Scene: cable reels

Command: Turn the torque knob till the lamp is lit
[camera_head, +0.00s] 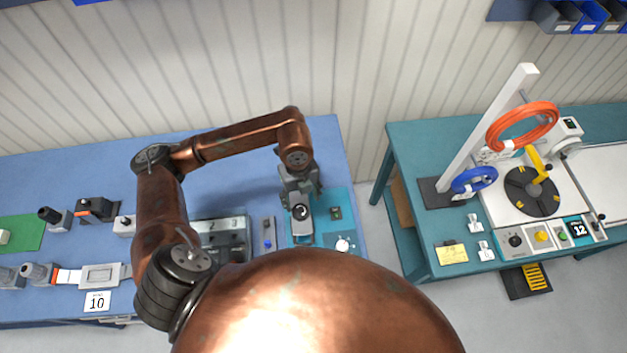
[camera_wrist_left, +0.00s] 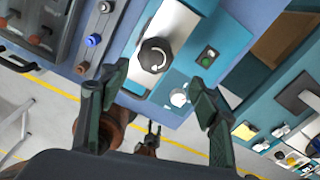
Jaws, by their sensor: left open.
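The torque knob (camera_wrist_left: 155,56) is black and round with a white curved arrow. It sits on a grey tester body on a teal base. It also shows in the head view (camera_head: 302,212), just below my left gripper (camera_head: 300,188). In the wrist view my left gripper (camera_wrist_left: 158,76) is open, its fingers spread wide, with the knob beyond and between the tips, untouched. A small green lamp (camera_wrist_left: 207,57) in a dark square sits right of the knob; I cannot tell whether it is lit. My right gripper (camera_wrist_left: 152,137) seems to show small and far below.
A white round knob (camera_wrist_left: 180,98) sits on the teal base near its front edge. A grey control box (camera_head: 225,232) and a strip with a blue button (camera_head: 267,243) stand left. A gap separates the blue table from the teal reel bench (camera_head: 425,150).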

